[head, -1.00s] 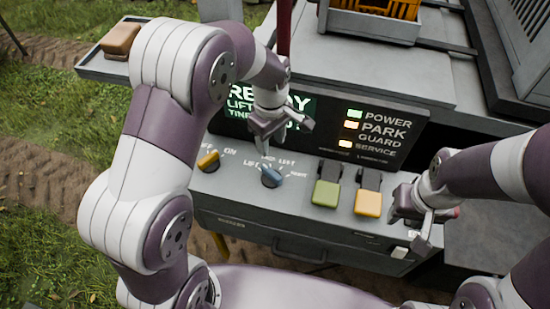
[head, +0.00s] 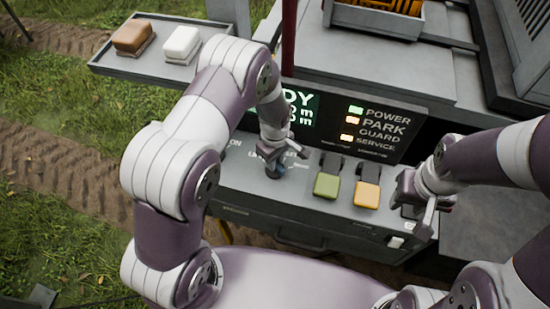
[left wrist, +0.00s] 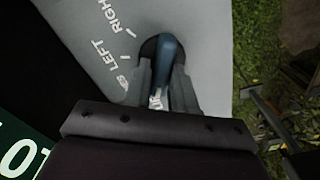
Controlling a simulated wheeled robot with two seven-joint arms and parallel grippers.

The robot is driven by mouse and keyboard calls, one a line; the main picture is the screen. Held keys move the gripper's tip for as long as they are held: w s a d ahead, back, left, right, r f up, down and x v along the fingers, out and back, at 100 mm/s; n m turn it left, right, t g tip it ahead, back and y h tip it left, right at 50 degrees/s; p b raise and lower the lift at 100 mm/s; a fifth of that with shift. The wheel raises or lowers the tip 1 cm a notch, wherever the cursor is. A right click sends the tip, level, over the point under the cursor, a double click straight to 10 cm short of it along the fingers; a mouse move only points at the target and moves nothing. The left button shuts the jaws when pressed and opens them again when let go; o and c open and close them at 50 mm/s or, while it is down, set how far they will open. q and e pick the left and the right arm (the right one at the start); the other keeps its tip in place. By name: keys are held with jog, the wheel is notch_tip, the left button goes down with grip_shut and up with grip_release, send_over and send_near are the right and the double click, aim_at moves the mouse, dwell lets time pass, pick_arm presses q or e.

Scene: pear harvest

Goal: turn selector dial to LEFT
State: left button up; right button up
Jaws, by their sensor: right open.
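The blue selector dial (head: 275,173) is on the grey control panel, mostly covered by my left gripper (head: 272,153) in the head view. In the left wrist view the blue dial handle (left wrist: 168,58) stands on a dark round base, between the two fingers of my left gripper (left wrist: 164,82). The fingers are close on both sides of it; whether they press on it I cannot tell. White LEFT and RIGHT labels with tick marks are beside the dial; its exact setting is unclear. My right gripper (head: 420,205) is open at the panel's right end, apart from the dial.
A green switch (head: 326,186) and a yellow switch (head: 367,194) stand right of the dial. A dark display (head: 383,133) rises behind them. A tray (head: 112,63) at the back left holds a brown block (head: 134,37) and a white block (head: 182,43).

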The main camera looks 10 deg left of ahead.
pick_arm(q)
grip_shut()
jog(key=shift+m, duration=0.3)
jog(key=shift+w+m+b, duration=0.1)
jog(key=shift+m+b, duration=0.5)
jog(key=shift+m, duration=0.4)
jog(key=m+b, duration=0.1)
jog(key=m, duration=0.3)
jog(key=shift+r+m, duration=0.1)
jog(key=shift+m, duration=0.2)
jog(key=m+b, duration=0.1)
jog(key=m, duration=0.3)
jog(key=shift+w+d+b, duration=0.1)
jog(key=shift+b, duration=0.2)
jog(key=shift+r+m+b, duration=0.1)
jog(key=shift+m+b, duration=0.25)
jog(key=shift+m, duration=1.85)
